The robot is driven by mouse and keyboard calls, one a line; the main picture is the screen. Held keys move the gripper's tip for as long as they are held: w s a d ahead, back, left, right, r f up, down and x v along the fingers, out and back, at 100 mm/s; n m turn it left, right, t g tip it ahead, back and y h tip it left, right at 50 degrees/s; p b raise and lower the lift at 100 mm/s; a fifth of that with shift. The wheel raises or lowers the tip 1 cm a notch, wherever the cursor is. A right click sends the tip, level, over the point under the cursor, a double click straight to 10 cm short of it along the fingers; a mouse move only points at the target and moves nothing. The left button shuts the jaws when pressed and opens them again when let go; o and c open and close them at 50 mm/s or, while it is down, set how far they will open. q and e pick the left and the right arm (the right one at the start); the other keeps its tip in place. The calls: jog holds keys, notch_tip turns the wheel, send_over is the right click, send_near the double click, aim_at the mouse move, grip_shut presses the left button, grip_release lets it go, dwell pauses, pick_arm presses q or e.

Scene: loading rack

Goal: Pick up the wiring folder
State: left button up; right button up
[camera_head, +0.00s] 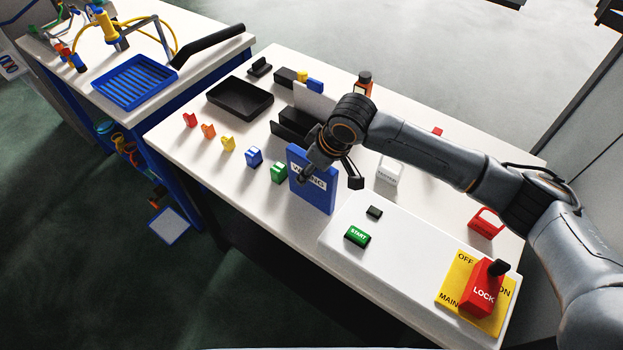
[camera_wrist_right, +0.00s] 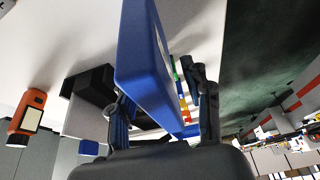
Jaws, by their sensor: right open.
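The wiring folder (camera_head: 318,190) is a blue, flat, upright piece with a white label, at the front edge of the white table left of the control panel. My right gripper (camera_head: 330,180) is at its upper part, with one finger in front of the label and the other behind. In the right wrist view the blue folder (camera_wrist_right: 146,62) stands between the two spread fingers of the open gripper (camera_wrist_right: 163,92). Part of the label is hidden by the front finger. My left gripper is not in view.
A white panel holds a green START button (camera_head: 357,236) and a red LOCK switch (camera_head: 483,287) at right. A black rack (camera_head: 293,130) stands behind the folder. Colored clips, including a green one (camera_head: 279,172), line the table to the left. A black tray (camera_head: 240,97) lies further back.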

jog(key=shift+f, duration=0.1)
dwell(0.3)
grip_shut()
